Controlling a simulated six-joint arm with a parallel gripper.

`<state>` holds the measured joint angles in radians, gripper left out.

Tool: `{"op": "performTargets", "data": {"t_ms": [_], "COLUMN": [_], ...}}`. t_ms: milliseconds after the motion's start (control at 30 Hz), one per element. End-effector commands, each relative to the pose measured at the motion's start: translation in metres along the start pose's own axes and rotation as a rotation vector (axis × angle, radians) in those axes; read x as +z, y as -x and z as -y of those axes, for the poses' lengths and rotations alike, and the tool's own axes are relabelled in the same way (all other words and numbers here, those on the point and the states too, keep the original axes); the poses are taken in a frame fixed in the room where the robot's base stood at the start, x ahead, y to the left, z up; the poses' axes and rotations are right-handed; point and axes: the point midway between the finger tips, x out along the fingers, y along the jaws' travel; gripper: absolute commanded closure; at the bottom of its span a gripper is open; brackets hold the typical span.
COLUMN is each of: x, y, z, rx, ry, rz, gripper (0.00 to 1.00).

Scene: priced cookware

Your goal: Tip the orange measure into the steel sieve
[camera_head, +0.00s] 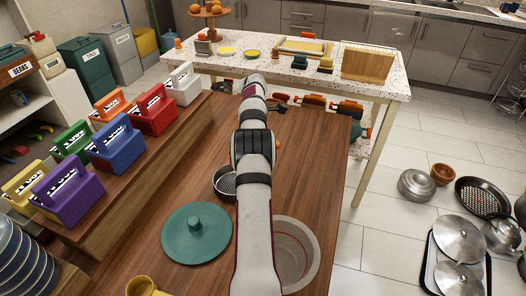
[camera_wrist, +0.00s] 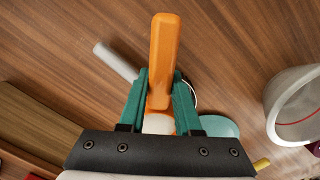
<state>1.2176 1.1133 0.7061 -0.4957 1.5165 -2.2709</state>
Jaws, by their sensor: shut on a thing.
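My gripper (camera_wrist: 160,95) has its teal fingers shut on the orange measure (camera_wrist: 164,55), whose long handle points up in the wrist view. Something pale shows between the fingers at its lower end; I cannot tell if it is the contents. In the head view my arm covers most of the gripper, and a small orange bit (camera_head: 278,145) peeks out to its right. The steel sieve (camera_head: 224,184) stands on the wooden table left of my arm, partly hidden by it. In the wrist view a grey handle (camera_wrist: 115,60) and a thin pale rim lie behind the fingers, probably the sieve's.
A teal lid (camera_head: 197,233) lies in front of the sieve. A pale bowl (camera_head: 298,250) stands right of my arm, and a yellow mug (camera_head: 145,287) is at the near edge. Coloured labelled boxes (camera_head: 120,145) line a raised shelf at left. Several orange-handled things hang beyond the table.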

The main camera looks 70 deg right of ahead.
Motion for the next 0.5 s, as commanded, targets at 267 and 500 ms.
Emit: {"op": "performTargets", "data": {"t_ms": [267,500], "x": [-0.004,-0.011], "y": [0.002,0.012], "z": [0.002,0.005], "rx": [0.134,0.275], "ry": [0.006,0.011], "rz": [0.23,0.465], "gripper": [1.0,1.0]}}
